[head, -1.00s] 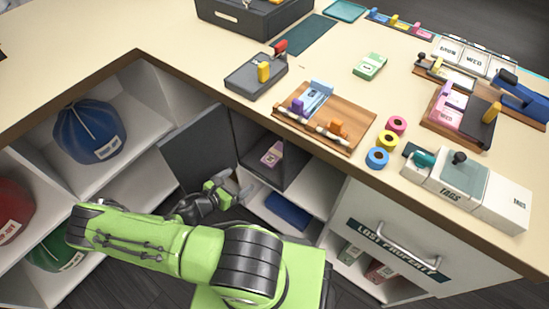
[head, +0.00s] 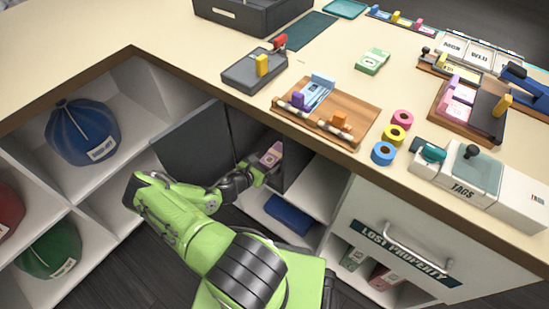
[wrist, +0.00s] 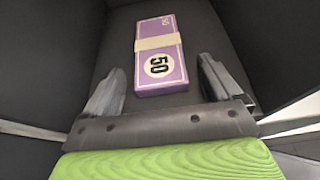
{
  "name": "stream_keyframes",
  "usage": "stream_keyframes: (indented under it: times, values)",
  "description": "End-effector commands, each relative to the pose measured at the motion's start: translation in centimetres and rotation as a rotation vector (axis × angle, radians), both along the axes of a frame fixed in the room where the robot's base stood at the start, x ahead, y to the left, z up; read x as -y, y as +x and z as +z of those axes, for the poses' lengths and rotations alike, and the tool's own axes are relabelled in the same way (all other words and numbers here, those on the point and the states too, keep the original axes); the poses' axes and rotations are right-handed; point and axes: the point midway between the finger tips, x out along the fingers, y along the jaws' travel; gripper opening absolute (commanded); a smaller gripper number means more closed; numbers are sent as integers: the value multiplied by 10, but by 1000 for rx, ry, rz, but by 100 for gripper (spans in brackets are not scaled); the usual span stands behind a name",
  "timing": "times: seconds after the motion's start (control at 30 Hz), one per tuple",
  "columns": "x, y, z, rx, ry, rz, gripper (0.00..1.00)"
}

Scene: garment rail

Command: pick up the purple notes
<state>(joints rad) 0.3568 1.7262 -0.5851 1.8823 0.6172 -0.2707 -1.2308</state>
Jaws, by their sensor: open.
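The purple notes (wrist: 161,62) are a banded stack marked 50, lying on the dark floor of an open compartment under the counter. In the head view the notes (head: 271,154) show just past my gripper (head: 258,172). In the wrist view my gripper (wrist: 166,98) is open and empty, its two fingers spread left and right. The near end of the notes lies centred between the fingertips, with a gap on each side. Most of the stack extends beyond the fingertips.
The dark compartment (wrist: 235,30) has walls close on both sides. A blue folded item (head: 288,214) lies on the shelf below. The counter edge (head: 300,135) runs above, with a wooden tray (head: 355,112) on top.

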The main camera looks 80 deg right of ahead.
Motion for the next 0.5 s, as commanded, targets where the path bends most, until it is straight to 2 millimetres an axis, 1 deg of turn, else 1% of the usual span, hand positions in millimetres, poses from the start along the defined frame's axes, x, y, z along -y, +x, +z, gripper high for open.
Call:
stream_keyframes:
  times: [0.13,0.17,0.5]
  values:
    - [0,0,1,0,1,0,92]
    - [0,0,1,0,1,0,88]
    - [-1,0,1,1,1,0,36]
